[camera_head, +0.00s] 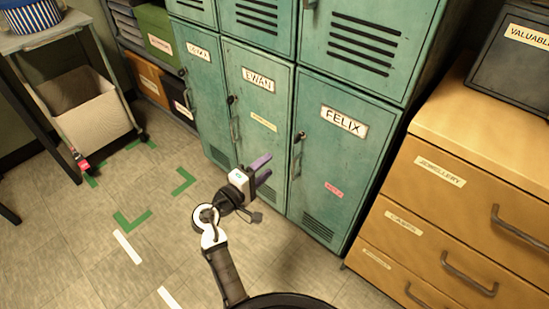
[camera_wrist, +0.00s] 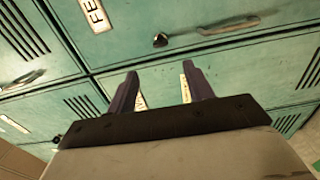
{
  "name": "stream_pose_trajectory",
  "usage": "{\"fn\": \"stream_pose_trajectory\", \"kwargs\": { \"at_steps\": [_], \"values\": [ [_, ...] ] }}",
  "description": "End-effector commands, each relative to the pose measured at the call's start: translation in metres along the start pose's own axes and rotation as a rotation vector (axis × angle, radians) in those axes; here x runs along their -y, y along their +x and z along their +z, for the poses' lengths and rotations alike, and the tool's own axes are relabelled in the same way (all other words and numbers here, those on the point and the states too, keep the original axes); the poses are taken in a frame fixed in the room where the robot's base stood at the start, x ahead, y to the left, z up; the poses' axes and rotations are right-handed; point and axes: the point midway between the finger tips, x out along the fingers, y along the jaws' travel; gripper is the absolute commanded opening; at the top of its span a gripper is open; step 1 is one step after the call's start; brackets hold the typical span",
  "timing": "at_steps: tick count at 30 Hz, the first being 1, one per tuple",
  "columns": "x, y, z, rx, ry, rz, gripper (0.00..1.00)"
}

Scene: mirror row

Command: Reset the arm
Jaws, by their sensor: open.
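My gripper (camera_head: 262,174) is open and empty in the head view, in front of the lower green lockers, near the seam between the Ewan and Felix doors. In the wrist view its two purple-grey fingers (camera_wrist: 158,92) stand apart with nothing between them and point toward the locker fronts. The Felix locker door (camera_head: 335,165) looks shut, as does the Ewan locker door (camera_head: 257,110). I cannot tell the exact gap between the fingertips and the doors.
A wooden drawer cabinet (camera_head: 478,189) stands at the right with a dark box (camera_head: 515,65) on top. A trolley (camera_head: 45,40) with a beige bin (camera_head: 85,101) stands at the left. Floor (camera_head: 75,230) with green and white markings is clear at the lower left.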

Motion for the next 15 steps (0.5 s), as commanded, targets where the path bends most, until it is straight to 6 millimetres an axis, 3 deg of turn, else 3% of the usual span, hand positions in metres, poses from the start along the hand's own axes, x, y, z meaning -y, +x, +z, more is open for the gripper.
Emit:
{"fn": "stream_pose_trajectory", "kwargs": {
  "at_steps": [15],
  "values": [
    [0.0,-0.0074,0.0004,0.001,0.0,0.0,0.52]
  ]
}}
